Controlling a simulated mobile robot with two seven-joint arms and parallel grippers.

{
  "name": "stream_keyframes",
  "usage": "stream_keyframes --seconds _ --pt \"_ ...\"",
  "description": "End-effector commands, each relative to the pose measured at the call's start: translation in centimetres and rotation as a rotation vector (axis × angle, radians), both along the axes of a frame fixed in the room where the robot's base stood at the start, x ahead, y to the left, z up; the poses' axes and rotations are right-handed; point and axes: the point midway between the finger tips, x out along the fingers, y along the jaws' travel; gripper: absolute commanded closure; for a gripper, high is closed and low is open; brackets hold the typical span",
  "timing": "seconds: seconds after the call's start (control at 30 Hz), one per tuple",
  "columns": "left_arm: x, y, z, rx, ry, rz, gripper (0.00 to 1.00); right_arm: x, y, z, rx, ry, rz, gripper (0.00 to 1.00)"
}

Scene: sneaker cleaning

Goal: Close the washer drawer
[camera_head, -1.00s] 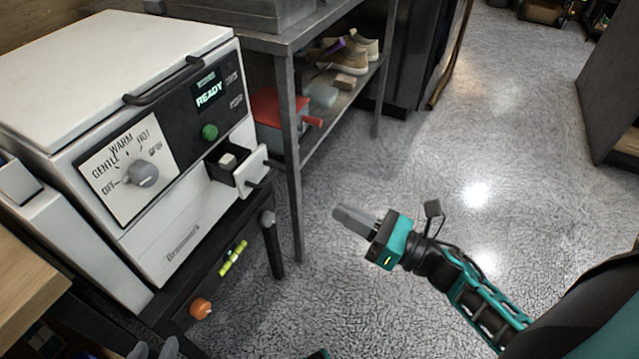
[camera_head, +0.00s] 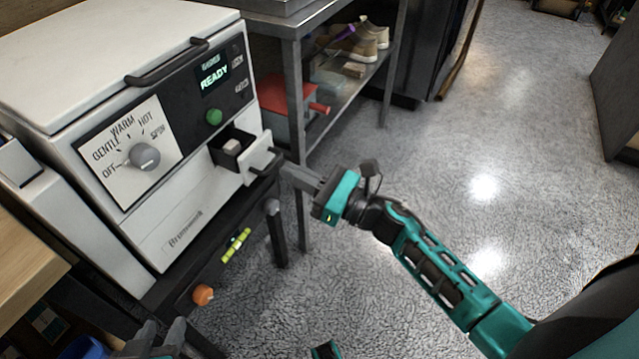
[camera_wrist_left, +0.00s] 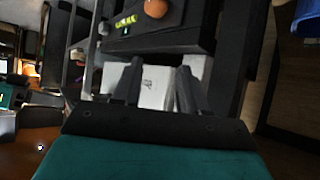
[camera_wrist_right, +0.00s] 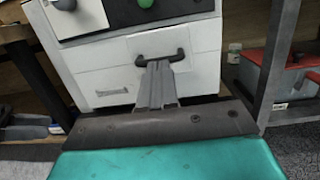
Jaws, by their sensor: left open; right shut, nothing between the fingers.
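The white washer (camera_head: 100,85) stands at the left with its display reading READY. Its small drawer (camera_head: 257,160) is pulled out at the lower right of the front panel, with a pale block (camera_head: 232,146) inside. My right gripper (camera_head: 287,172) is shut and empty, its fingertips right at the drawer's front by the handle. In the right wrist view the fingers (camera_wrist_right: 157,72) point at the dark drawer handle (camera_wrist_right: 162,57) and overlap its lower edge; I cannot tell whether they touch. My left gripper (camera_head: 160,335) is open and low at the bottom left, away from the drawer.
A grey metal shelf (camera_head: 297,90) stands right of the washer, holding shoes (camera_head: 365,42) and a red toolbox (camera_head: 275,95). Its front leg is close behind my right gripper. An orange knob (camera_head: 203,294) and a yellow-green level (camera_head: 236,245) are below. Floor at right is clear.

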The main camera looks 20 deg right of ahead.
Motion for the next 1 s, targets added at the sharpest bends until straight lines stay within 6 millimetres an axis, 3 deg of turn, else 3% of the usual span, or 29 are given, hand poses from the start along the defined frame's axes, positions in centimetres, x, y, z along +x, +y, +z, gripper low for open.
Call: stream_keyframes --seconds 0.57,0.83,1.0 --pt "0.0 -0.1 -0.4 -0.007 0.001 0.004 0.57 1.2 1.0 0.1 0.001 -0.001 0.0 1.0" --pt "0.2 -0.6 -2.7 -0.014 0.015 -0.001 0.57 5.5 4.3 -0.3 0.001 -0.003 0.002 1.0" --pt "0.7 -1.0 -2.0 -0.022 0.0 -0.008 0.57 7.1 5.6 0.0 0.001 -0.001 0.001 1.0"
